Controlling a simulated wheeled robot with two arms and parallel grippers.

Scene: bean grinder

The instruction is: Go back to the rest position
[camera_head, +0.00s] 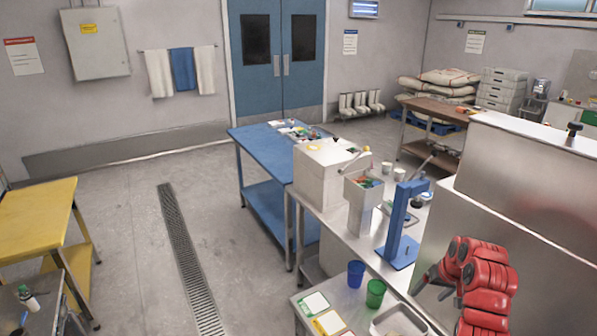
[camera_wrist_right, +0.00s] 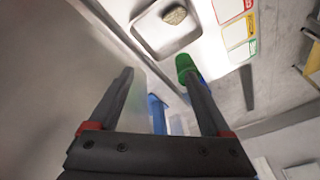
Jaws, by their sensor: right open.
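My right gripper (camera_head: 422,284) is at the lower right of the head view, on a red arm, above the steel counter's near end and beside a large steel housing. In the right wrist view its two dark fingers (camera_wrist_right: 165,95) are spread apart with nothing between them that it holds. A green cup (camera_wrist_right: 186,66) shows near the right fingertip there; I cannot tell how far apart they are. The same green cup (camera_head: 375,293) stands on the counter in the head view, left of the gripper. My left gripper is not in view.
A blue cup (camera_head: 356,273), a metal tray (camera_head: 397,322) and coloured cards (camera_head: 314,303) are near the gripper. A blue stand (camera_head: 398,236) rises behind them. The steel housing (camera_head: 520,190) bounds the right side. Open floor (camera_head: 130,225) lies left, between the yellow table (camera_head: 35,215) and blue table (camera_head: 258,146).

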